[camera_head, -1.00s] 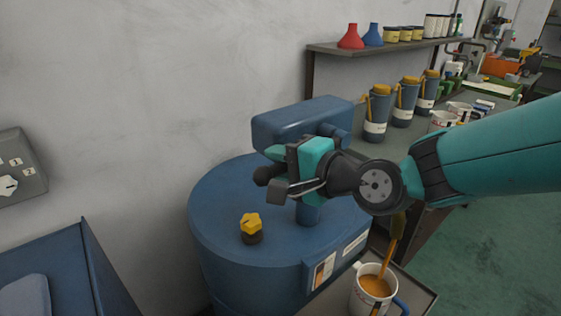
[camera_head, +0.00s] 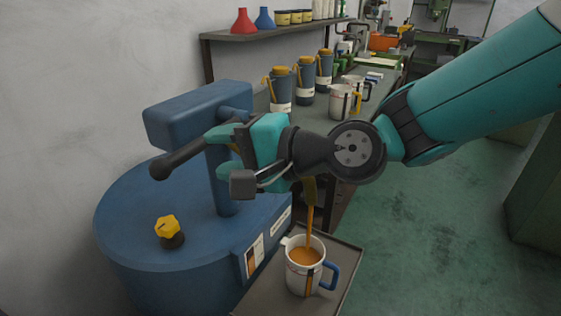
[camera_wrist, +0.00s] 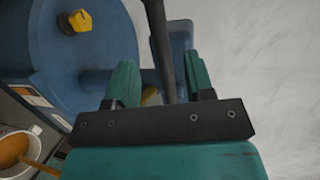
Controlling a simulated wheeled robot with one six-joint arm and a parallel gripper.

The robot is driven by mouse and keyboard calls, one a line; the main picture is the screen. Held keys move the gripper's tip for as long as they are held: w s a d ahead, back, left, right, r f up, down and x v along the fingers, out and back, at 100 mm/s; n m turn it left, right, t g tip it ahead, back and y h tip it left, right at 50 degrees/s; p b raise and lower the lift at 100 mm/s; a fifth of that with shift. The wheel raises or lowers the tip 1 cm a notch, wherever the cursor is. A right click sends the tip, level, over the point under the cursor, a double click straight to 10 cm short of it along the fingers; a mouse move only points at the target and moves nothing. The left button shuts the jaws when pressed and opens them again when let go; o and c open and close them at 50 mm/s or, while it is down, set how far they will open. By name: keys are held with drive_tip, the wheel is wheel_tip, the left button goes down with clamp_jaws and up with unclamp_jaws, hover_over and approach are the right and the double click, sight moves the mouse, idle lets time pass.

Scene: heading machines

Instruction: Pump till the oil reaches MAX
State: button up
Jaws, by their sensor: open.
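The blue pump (camera_head: 185,115) stands on a round blue drum (camera_head: 125,225). Its dark lever (camera_head: 178,160) points to the front left. My open gripper (camera_head: 230,150) is at the lever; in the wrist view the dark lever (camera_wrist: 160,45) passes between its spread fingers (camera_wrist: 160,78). Whether they touch it is hidden. Brown oil (camera_head: 310,228) runs from the spout below my gripper into a white mug (camera_head: 296,280) with a blue handle. Oil stands inside below the rim. A narrow dark strip shows on the mug's side; its marks are too small to read.
The mug stands on a grey tray (camera_head: 345,262). A yellow cap (camera_head: 167,227) sits on the drum top. Behind are a bench with several dark jugs (camera_head: 281,92) and white mugs (camera_head: 343,100), and a wall shelf (camera_head: 270,32). Green floor (camera_head: 430,230) at the right is clear.

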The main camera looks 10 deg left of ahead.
drive_tip(key=b+v, duration=0.1)
drive_tip(key=v, duration=0.7)
drive_tip(key=shift+d, duration=0.25)
idle(0.5)
